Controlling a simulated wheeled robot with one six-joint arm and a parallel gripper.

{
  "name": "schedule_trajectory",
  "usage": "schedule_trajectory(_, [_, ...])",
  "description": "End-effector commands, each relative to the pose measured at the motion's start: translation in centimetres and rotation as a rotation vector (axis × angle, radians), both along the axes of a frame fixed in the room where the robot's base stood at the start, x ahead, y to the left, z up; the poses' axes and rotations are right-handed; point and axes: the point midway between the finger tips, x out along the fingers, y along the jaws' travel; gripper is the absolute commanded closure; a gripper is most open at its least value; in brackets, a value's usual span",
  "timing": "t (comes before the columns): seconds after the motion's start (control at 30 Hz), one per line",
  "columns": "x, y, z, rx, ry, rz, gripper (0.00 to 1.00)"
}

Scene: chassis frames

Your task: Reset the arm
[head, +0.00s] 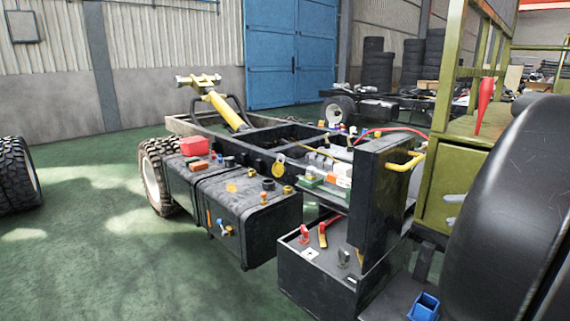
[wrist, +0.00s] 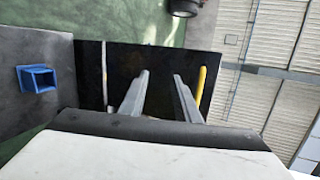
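My gripper shows in the wrist view (wrist: 160,76) as two grey fingers held apart, with nothing between them. In the head view, its two grey fingertips (head: 448,209) poke out at the right, beside the green cab frame. They point left toward the black upright panel (head: 376,195). That panel also fills the space beyond the fingers in the wrist view (wrist: 122,60). The fingers look apart from it, but the exact gap is hard to tell. Most of the arm is out of view or hidden.
A yellow handle (head: 407,161) sticks out from the panel near my fingers. A blue open box (head: 424,307) sits lower down. The chassis has a black tank (head: 245,215) and a battery box (head: 320,270) with small fittings. Green floor (head: 90,260) is clear at left.

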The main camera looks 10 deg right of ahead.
Motion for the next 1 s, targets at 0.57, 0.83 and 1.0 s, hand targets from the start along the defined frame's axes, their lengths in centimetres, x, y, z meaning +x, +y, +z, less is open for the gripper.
schedule_trajectory(0.57, [-2.4, 10.8, -10.2, -0.357, 0.305, 0.226, 0.71])
schedule_trajectory(0.83, [-4.7, 13.0, -14.0, -0.577, 0.36, 0.313, 0.71])
schedule_trajectory(1.0, [-6.0, 13.6, -15.9, -0.724, 0.359, 0.36, 0.71])
